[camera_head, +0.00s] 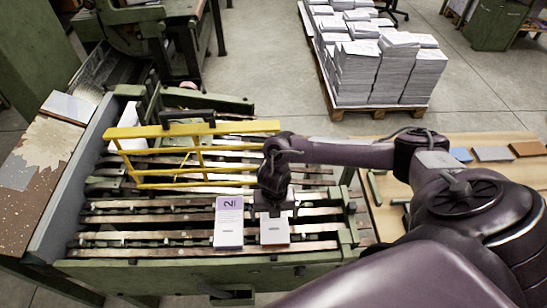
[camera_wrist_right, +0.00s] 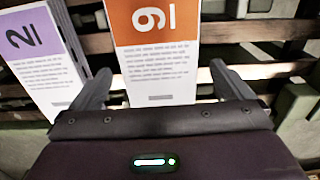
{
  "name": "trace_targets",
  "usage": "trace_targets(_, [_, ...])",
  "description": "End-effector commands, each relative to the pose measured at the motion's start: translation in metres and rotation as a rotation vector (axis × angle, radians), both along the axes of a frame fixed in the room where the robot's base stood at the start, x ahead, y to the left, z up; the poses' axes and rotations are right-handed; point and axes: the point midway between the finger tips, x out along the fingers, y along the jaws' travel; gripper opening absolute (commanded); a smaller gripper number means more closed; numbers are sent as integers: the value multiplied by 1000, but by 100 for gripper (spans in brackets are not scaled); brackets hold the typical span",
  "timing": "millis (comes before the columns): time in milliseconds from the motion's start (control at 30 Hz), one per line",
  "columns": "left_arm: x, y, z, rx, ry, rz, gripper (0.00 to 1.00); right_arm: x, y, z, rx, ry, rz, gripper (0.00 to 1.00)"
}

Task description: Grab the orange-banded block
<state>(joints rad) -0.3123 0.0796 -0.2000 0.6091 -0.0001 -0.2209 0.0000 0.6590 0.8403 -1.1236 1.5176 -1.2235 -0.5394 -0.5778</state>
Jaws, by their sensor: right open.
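The orange-banded block (camera_wrist_right: 158,75) has an orange top band with a 9- or 6-like mark and a white printed face. In the head view its white lower part (camera_head: 275,233) shows on the slatted machine bed, and my right gripper hides its band. My right gripper (camera_head: 273,207) hangs over the block's far end, pointing down. In the right wrist view its open fingers (camera_wrist_right: 160,69) appear on either side of the block's near end, with nothing held. I cannot tell how much height separates them. My left gripper is not in view.
A purple-banded block (camera_head: 228,222) marked 2 lies close to the left of the orange one. A yellow guard frame (camera_head: 190,152) crosses the bed behind. A wooden table (camera_head: 480,180) with small coloured blocks is at right. Paper stacks (camera_head: 375,65) stand on a pallet behind.

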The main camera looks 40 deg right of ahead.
Motion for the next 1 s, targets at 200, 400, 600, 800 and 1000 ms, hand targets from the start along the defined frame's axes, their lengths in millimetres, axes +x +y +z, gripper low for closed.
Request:
trace_targets(200, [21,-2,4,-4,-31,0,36,0,0,-20,1,1,-1,100])
trace_targets(400, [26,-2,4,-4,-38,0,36,0,0,-21,1,-1,0,100])
trace_targets(600, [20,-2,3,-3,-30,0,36,0,0,-21,2,-1,-1,75])
trace_targets(800, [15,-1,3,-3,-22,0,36,1,0,-20,2,-1,-1,49])
trace_targets(1000, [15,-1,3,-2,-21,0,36,1,1,-20,2,-2,-1,47])
